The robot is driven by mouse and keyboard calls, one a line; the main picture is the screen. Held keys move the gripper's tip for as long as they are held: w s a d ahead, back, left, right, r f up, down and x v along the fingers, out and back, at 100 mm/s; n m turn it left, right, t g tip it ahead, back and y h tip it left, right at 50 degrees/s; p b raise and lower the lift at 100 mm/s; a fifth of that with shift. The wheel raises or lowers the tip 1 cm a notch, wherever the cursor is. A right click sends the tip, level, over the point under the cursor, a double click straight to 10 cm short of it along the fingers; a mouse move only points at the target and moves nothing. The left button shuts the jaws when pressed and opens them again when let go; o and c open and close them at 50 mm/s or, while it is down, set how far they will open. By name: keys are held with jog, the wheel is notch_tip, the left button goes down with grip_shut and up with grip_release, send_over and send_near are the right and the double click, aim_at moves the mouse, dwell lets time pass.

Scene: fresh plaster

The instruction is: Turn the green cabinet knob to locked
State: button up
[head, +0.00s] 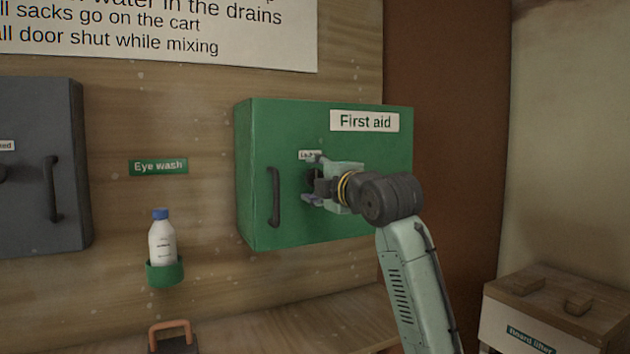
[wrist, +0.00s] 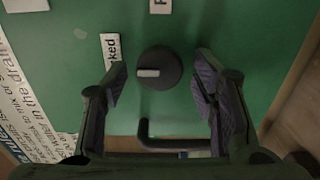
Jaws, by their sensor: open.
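The green First aid cabinet (head: 258,170) is on the wooden wall. Its round dark knob (wrist: 167,56) shows whole in the wrist view, with a pale pointer mark (wrist: 148,73) lying toward the left of that picture, the side where a white label (wrist: 111,46) ending in "ked" sits. The label's start is covered by a finger. In the head view the knob is mostly hidden by my gripper (head: 312,187). In the wrist view my gripper (wrist: 161,76) is open, one finger on each side of the knob, with gaps visible between fingers and knob.
The cabinet's dark bar handle (head: 274,197) is left of the knob; it also shows below the knob in the wrist view (wrist: 165,143).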

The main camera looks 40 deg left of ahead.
jog(key=v, duration=1.2)
